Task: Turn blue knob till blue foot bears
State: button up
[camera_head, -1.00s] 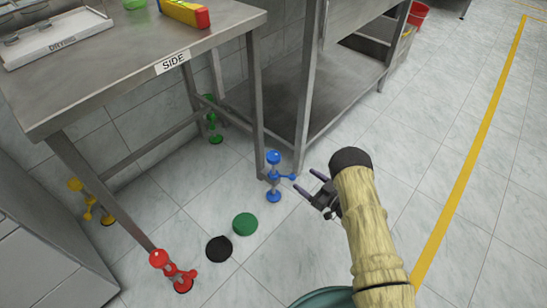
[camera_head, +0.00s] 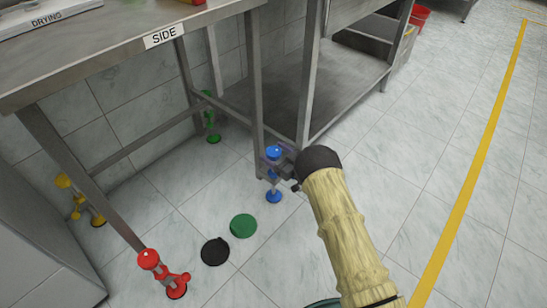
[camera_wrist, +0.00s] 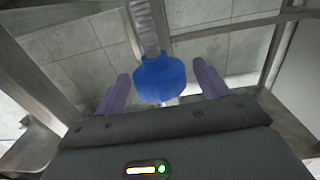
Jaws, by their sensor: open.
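The blue knob (camera_head: 274,152) is at the lower end of the table's near right leg, above the blue foot (camera_head: 274,196). The foot is at floor level; whether it presses on the floor I cannot tell. My gripper (camera_head: 278,165) is at the knob, coming from the right. In the wrist view, a round blue part (camera_wrist: 160,80), seemingly the knob, sits between the two purple fingers of my gripper (camera_wrist: 160,87), with a grey rod beyond it. The fingers are apart, with a gap showing on both sides.
The steel table (camera_head: 110,55) with a SIDE label stands above. Red (camera_head: 160,272), yellow (camera_head: 80,200) and green (camera_head: 210,120) feet are at its other legs. A green disc (camera_head: 243,226) and a black disc (camera_head: 215,251) lie on the floor. A steel shelf (camera_head: 340,90) stands behind.

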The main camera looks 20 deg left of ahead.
jog(key=shift+w+a, duration=0.2)
jog(key=shift+a, duration=0.25)
jog(key=c, duration=1)
jog(key=shift+o, duration=0.2)
jog(key=shift+r+m+t+h+p, duration=0.15)
jog(key=shift+m+t+h+p, duration=0.15)
jog(key=shift+m+t+p, duration=0.25)
